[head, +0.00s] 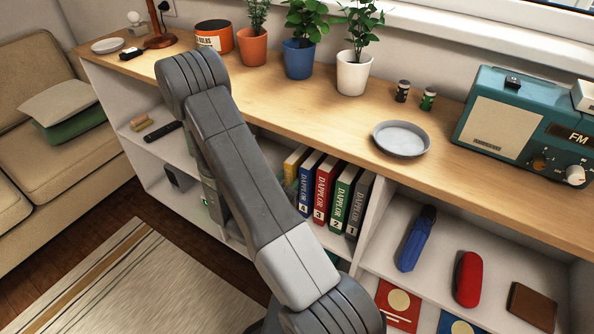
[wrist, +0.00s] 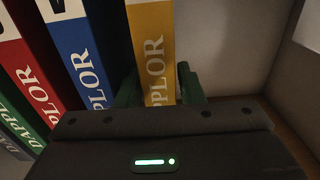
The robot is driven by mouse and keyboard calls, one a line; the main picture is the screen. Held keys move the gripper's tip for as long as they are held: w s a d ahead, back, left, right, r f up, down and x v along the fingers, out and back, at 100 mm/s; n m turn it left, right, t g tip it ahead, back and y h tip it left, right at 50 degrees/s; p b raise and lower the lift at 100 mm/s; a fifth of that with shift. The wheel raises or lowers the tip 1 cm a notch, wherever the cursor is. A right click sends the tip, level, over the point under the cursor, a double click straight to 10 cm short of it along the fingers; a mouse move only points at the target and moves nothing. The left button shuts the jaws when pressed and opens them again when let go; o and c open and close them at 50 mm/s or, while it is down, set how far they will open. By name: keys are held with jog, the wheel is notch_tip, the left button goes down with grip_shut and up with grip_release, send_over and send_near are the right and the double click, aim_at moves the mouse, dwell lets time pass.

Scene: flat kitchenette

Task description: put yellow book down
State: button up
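The yellow book (wrist: 152,25) stands upright at the right end of the row in the wrist view, with its spine toward me. In the head view the yellow book (head: 293,160) is at the left end of the row, partly hidden by my arm. My gripper (wrist: 159,88) has one green finger on each side of the spine, close against it, and looks shut on the book. The left finger is between the yellow book and the blue book (wrist: 82,45). The book's lower end is hidden by the gripper body.
The red book (head: 325,188), green book (head: 343,197) and grey book (head: 358,207) continue the row rightward. In the wrist view, free shelf space and a pale wall (wrist: 225,45) lie right of the yellow book. A plate (head: 401,139) and potted plants stand on the wooden top above.

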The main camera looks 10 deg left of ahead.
jog(key=v, duration=0.9)
jog(key=shift+p, duration=0.3)
